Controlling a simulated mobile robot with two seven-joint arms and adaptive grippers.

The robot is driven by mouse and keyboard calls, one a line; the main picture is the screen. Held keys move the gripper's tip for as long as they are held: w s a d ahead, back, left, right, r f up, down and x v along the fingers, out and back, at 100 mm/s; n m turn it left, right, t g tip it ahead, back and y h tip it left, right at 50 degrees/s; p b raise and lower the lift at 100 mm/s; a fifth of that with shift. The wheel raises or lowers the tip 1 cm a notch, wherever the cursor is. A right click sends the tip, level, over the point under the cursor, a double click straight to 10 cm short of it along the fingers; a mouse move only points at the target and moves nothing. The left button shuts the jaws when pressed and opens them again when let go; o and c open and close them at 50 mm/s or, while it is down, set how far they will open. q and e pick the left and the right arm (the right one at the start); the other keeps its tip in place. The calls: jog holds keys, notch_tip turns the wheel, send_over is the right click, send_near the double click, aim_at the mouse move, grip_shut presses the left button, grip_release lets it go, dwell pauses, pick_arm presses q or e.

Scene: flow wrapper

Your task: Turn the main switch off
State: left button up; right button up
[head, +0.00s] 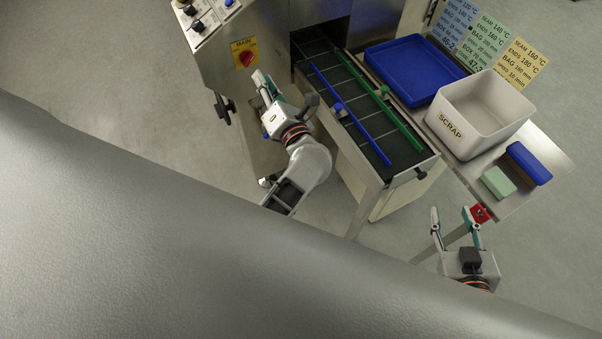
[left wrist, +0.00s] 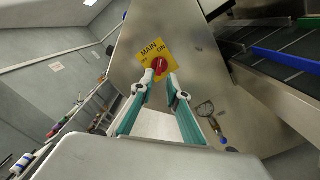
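The main switch is a red rotary knob (head: 246,58) on a yellow plate marked MAIN, on the machine's steel side panel. In the left wrist view the red knob (left wrist: 159,66) sits just beyond and between my left fingertips, with the word ON at its upper right. Which way the knob points is hard to tell. My left gripper (head: 265,80) is open, its fingers pointing at the switch, and it appears empty. Whether the fingertips touch the knob is unclear. My right gripper (head: 452,214) is open and empty, near the side table's front corner.
A conveyor (head: 352,112) with blue and green rails lies right of my left arm. A black handle (head: 223,108) sticks out below the switch. The side table holds a blue tray (head: 404,70), a white SCRAP bin (head: 482,112) and small blocks. A control panel (head: 205,12) is above.

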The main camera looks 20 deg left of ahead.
pick_arm(q)
jog(key=s+d+f+m+t+h+b, duration=0.15)
jog(key=d+m+t+h, duration=0.35)
jog(key=m, duration=0.6)
jog(key=s+d+f+m+t+h+b, duration=0.15)
jog(key=d+f+m+t+h, duration=0.35)
jog(key=m, duration=0.6)
jog(key=s+d+f+m+g+h+b, duration=0.1)
jog(key=s+d+f+m+g+h, duration=0.1)
jog(key=f+m, duration=0.4)
jog(key=s+d+f+m+g+h+b, duration=0.1)
jog(key=s+d+f+m+g+h, duration=0.1)
jog(key=s+f+m+g+h, duration=0.2)
jog(key=shift+s+f+m+g+h, duration=0.4)
jog(key=shift+s+f+m+h, duration=0.4)
jog(key=shift+f+m, duration=0.65)
jog(key=shift+r, duration=0.1)
